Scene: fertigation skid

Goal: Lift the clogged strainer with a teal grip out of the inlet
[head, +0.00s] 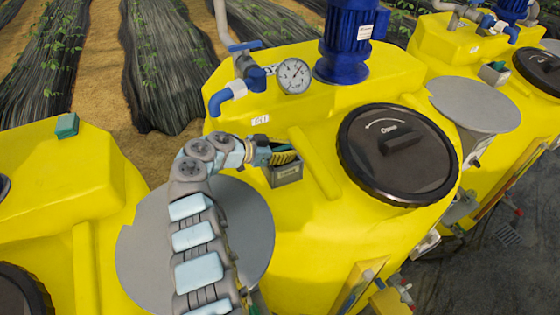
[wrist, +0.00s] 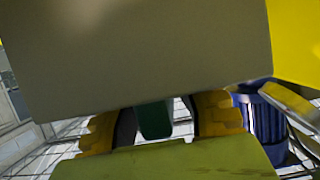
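My gripper (head: 270,154) reaches in from the left, at the top of a small grey inlet box (head: 285,174) on the middle yellow tank. A green-teal piece shows at the mouth of this box, partly hidden by my gripper. In the wrist view, a dark teal grip (wrist: 154,120) stands between the yellow-and-dark fingers of my gripper (wrist: 160,122). A light gap shows between the grip and the right finger; the left finger is close to it, and I cannot tell whether they touch. A large grey-beige surface hides the strainer's body.
A black round lid (head: 398,152), a pressure gauge (head: 294,76), a blue-handled pipe (head: 228,95) and a blue motor (head: 347,40) surround the box. A teal-topped block (head: 66,125) is on the left tank, and another grey box (head: 494,73) on the right tank.

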